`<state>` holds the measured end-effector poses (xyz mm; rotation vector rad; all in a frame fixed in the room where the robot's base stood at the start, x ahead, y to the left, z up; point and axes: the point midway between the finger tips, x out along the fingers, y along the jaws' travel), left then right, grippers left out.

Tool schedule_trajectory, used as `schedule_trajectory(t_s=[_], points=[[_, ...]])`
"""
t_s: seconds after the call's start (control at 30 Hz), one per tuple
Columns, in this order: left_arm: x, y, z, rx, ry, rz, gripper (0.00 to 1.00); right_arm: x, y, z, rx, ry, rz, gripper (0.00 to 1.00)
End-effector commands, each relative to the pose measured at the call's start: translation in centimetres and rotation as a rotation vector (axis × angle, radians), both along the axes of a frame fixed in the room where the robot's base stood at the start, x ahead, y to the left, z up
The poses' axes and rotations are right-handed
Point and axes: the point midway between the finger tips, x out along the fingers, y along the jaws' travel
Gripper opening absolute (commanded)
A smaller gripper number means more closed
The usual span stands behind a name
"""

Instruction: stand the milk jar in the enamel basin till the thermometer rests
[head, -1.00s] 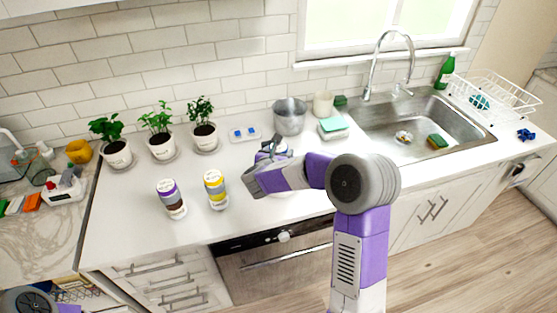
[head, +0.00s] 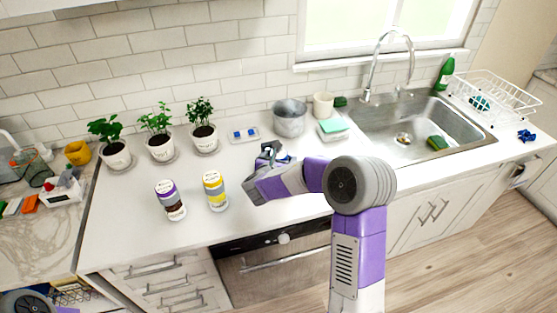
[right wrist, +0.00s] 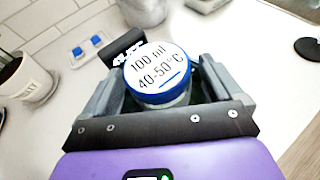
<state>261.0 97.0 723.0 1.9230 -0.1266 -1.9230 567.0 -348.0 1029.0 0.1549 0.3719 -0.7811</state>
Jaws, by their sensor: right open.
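The milk jar, taken to be the small jar (right wrist: 158,75) with a blue-rimmed white lid marked "100 ml 40-50°C", stands between the fingers of my right gripper (right wrist: 160,88) in the right wrist view. The fingers are open on either side of it; I cannot tell whether they touch it. In the head view my right gripper (head: 268,158) is low over the counter and mostly hides the jar. A grey round vessel (head: 289,120), probably the enamel basin, stands behind it near the wall. I cannot make out a thermometer. My left gripper is out of view.
Two striped jars (head: 171,200) (head: 215,190) stand left of the gripper. Potted plants (head: 160,146) and a small tray with blue pieces (head: 244,134) line the back. A white cup (head: 323,105), a stacked sponge (head: 333,126) and the sink (head: 405,135) lie right of the vessel.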

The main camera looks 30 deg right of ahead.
Motion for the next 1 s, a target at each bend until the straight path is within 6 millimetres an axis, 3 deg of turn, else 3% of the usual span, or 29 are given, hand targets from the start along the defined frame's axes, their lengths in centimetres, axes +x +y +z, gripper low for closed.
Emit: schedule_trajectory(t_s=[0.17, 0.63, 1.0], points=[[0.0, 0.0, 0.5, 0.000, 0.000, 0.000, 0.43, -0.4, 0.6, 0.8, 0.000, -0.002, 0.004, 0.93], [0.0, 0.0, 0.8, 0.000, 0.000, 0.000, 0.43, -6.6, 6.8, 4.3, 0.000, -0.002, 0.004, 0.93], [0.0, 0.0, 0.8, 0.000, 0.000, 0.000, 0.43, -7.8, 7.9, 4.9, 0.000, 0.000, 0.000, 0.93]])
